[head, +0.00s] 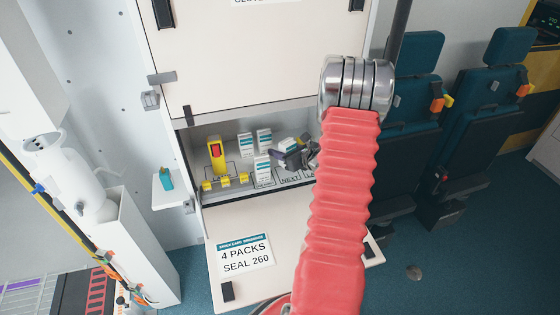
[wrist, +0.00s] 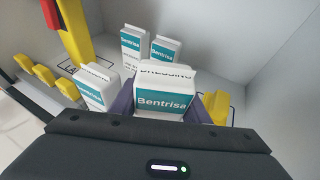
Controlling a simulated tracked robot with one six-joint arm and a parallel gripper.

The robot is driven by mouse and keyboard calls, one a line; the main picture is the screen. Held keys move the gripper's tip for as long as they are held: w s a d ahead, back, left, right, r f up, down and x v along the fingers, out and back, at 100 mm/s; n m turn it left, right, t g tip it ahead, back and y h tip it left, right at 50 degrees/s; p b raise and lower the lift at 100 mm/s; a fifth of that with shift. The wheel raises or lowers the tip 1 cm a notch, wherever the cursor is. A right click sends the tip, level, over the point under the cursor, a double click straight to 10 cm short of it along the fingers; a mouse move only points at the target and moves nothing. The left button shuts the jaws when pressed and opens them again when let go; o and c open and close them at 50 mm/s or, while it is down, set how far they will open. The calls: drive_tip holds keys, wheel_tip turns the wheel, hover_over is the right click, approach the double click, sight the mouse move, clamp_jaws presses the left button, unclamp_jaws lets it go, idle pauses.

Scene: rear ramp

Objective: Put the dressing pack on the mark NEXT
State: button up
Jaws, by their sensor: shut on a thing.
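My gripper (head: 293,155) is in the open locker compartment, its purple fingers shut on a white and teal dressing pack (head: 286,144). In the wrist view my gripper (wrist: 168,103) has a finger on each side of this pack (wrist: 165,92), which reads Bentrisa and stands roughly upright. The mark NEXT (head: 290,181) is lettered on the compartment floor, just below and in front of my gripper in the head view. The held pack looks above and behind that lettering; whether it touches the floor I cannot tell. The lettering is hidden in the wrist view.
Three other Bentrisa packs stand left of the held one: one nearer (head: 263,171) and two behind (head: 245,147) (head: 264,140). A yellow device (head: 216,157) and several yellow blocks (head: 225,181) are further left. The compartment's right wall (wrist: 285,85) is close. The lowered flap (head: 225,215) lies in front.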

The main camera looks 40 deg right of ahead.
drive_tip(key=shift+f, duration=0.25)
drive_tip(key=shift+f, duration=2)
drive_tip(key=o, duration=1.1)
drive_tip(key=shift+f, duration=0.1)
drive_tip(key=v, duration=1.1)
drive_tip(key=shift+s, duration=0.2)
drive_tip(key=shift+s+r, duration=0.25)
drive_tip(key=shift+r, duration=0.05)
